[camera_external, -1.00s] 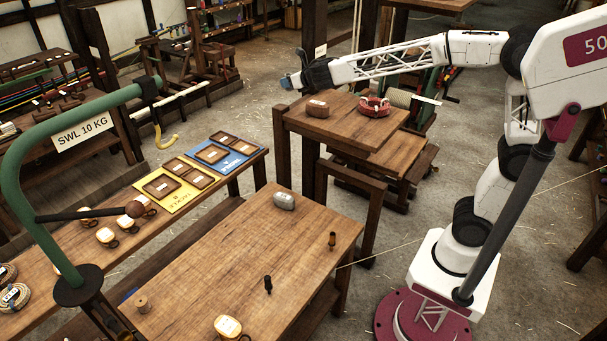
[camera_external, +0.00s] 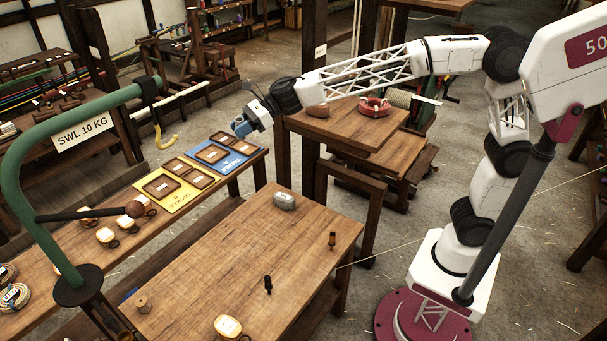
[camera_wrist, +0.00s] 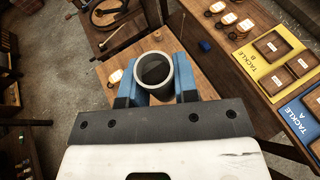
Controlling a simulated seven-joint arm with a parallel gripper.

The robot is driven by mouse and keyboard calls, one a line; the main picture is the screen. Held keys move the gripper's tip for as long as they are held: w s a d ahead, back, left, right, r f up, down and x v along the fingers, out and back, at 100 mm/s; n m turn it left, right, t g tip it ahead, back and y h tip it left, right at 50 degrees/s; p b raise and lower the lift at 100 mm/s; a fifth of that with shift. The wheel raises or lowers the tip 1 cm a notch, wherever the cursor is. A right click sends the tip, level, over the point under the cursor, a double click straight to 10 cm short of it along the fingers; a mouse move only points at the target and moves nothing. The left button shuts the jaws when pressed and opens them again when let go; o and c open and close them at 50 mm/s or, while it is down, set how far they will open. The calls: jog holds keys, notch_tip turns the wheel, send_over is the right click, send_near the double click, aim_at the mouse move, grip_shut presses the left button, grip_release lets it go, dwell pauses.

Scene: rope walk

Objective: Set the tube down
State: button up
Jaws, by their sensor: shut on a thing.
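My gripper (camera_external: 244,124) hangs in the air to the left of the raised stand, near the far right end of the tackle bench. In the wrist view its blue fingers (camera_wrist: 158,88) are shut on a grey tube (camera_wrist: 138,72), one on each side. The tube is seen end-on, its dark open mouth facing the camera. In the external view the tube is hard to tell from the fingers. Below the gripper is the wooden worktable (camera_external: 215,260), which also shows behind the tube in the wrist view.
Yellow (camera_external: 157,205) and blue (camera_external: 237,163) tackle mats lie left. A green crane arm (camera_external: 15,190) rises front left.

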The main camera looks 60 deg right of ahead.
jog(key=s+a+f+n+g+y, duration=0.1)
jog(key=s+a+n+g, duration=0.45)
jog(key=s+a, duration=0.5)
jog(key=shift+m+g, duration=0.25)
jog(key=f, duration=3.1)
jog(key=w+f, duration=0.1)
jog(key=f, duration=1.5)
jog(key=shift+f, duration=0.1)
jog(key=shift+w, duration=0.1)
send_over(215, 281)
jog(key=shift+f, duration=0.75)
jog(key=shift+f, duration=0.1)
jog(key=shift+f, duration=1.65)
jog(key=shift+f, duration=0.15)
jog(key=o, duration=0.9)
